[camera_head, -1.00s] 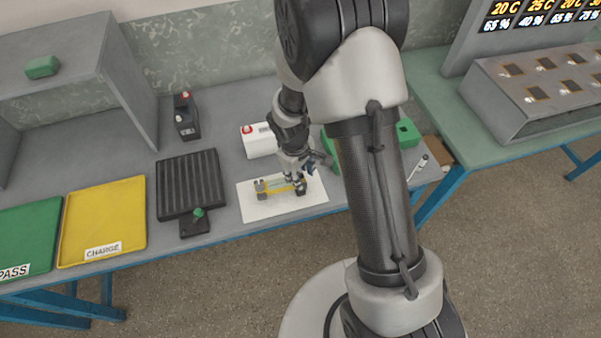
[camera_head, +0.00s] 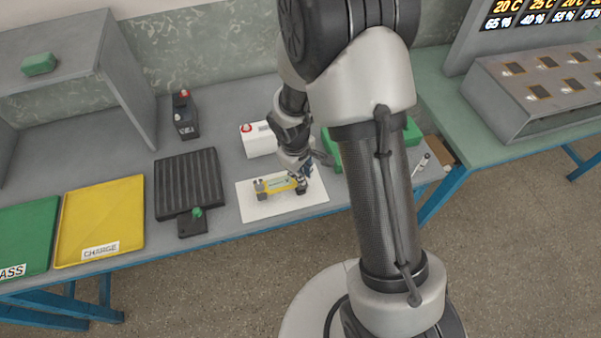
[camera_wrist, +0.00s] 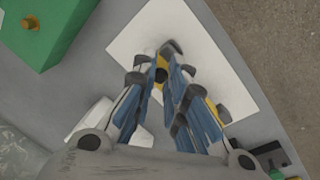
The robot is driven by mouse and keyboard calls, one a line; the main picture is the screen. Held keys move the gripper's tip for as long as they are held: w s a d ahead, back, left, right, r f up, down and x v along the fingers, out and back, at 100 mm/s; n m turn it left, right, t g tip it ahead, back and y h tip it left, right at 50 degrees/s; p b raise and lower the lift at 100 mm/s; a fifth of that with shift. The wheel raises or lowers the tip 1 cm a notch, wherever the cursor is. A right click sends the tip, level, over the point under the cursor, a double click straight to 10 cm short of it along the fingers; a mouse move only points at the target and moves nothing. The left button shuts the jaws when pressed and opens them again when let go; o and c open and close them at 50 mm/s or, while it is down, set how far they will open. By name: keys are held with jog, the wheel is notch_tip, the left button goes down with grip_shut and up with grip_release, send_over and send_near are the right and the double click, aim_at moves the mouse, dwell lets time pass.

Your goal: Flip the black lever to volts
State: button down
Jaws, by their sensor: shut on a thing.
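A yellow device (camera_head: 272,187) with a pale strip and grey end pieces lies on a white sheet (camera_head: 253,211). My gripper (camera_head: 302,178) is low over its right end, at a dark end piece (camera_head: 301,190). In the wrist view, my gripper (camera_wrist: 163,76) has its blue-sided fingers closed in around a small black part, seemingly the black lever (camera_wrist: 161,76). Yellow of the device shows beside and between the fingers. The fingers hide most of the device there. No volts marking can be read, and the lever's position cannot be told.
A white box with a red knob (camera_head: 259,141) stands behind the sheet. A green box (camera_head: 411,133) is to the right, partly behind my arm. A ribbed black tray (camera_head: 187,180), yellow tray (camera_head: 100,215) and green tray (camera_head: 27,232) lie to the left.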

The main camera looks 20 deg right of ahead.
jog(key=shift+s+f+t+b, duration=0.15)
jog(key=shift+f+t+b, duration=0.15)
jog(key=shift+b, duration=0.75)
jog(key=shift+s+r+b, duration=0.1)
jog(key=shift+r+b, duration=0.1)
jog(key=shift+b, duration=0.2)
jog(key=c, duration=1.6)
grip_release()
jog(key=shift+r, duration=0.1)
jog(key=r, duration=0.4)
jog(key=s+a+r, duration=0.1)
jog(key=r, duration=0.2)
jog(key=s+r, duration=0.1)
jog(key=r, duration=0.3)
jog(key=shift+s+a+r, duration=0.1)
jog(key=shift+a+r, duration=0.15)
jog(key=shift+r, duration=0.05)
